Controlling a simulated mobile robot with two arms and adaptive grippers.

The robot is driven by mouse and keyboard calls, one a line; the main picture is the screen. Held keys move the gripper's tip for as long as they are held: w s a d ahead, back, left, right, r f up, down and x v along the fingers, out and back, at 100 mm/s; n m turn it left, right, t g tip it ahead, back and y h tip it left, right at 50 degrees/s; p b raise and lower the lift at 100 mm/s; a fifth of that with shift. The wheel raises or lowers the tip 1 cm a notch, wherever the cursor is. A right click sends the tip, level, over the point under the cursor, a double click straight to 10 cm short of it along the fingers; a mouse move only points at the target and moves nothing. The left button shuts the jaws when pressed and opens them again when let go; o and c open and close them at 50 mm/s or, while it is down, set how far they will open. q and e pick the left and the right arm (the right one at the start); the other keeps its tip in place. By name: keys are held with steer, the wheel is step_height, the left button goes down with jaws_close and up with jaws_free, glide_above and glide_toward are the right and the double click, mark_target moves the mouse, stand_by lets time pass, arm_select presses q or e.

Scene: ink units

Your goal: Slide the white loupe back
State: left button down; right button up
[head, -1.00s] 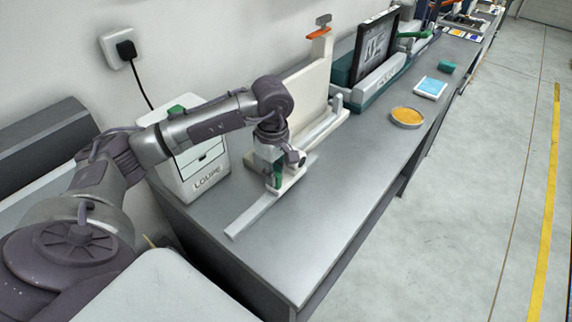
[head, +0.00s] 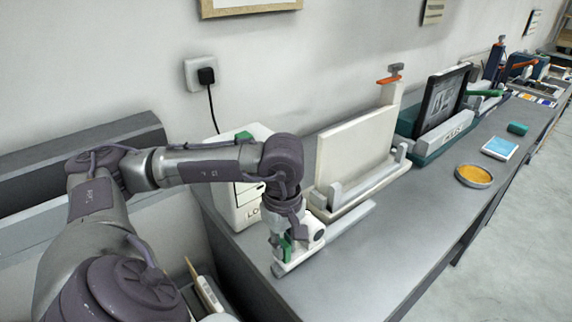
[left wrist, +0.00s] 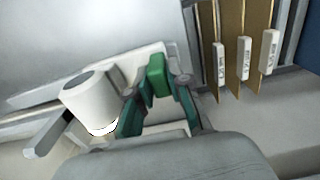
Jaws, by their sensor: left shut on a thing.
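The white loupe (head: 314,229) sits on a flat pale rail (head: 352,215) on the grey bench. In the left wrist view it is a white cylinder (left wrist: 85,95) beside a green grip block (left wrist: 158,76). My left gripper (head: 288,247) points down at the near left end of the rail. Its fingers (left wrist: 158,92) are shut on the green block, one on each side. The gripper and wrist hide part of the loupe in the head view. My right gripper is in neither view.
A white drawer box (head: 247,207) with partly hidden lettering stands behind my left wrist. A cream upright panel (head: 352,150) stands beyond the loupe. An orange dish (head: 474,175) lies farther right. The bench front (head: 390,255) is clear.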

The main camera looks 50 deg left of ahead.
arm_select(q)
steer(key=shift+s, duration=0.15)
steer(key=c, duration=1.3)
jaws_free()
steer(key=shift+c, duration=0.2)
steer(key=shift+o, duration=1.3)
steer(key=shift+s, duration=0.2)
steer(key=shift+w+r, duration=0.1)
steer(key=shift+w, duration=0.05)
steer(key=shift+r, duration=0.35)
step_height(320, 180, up, 11)
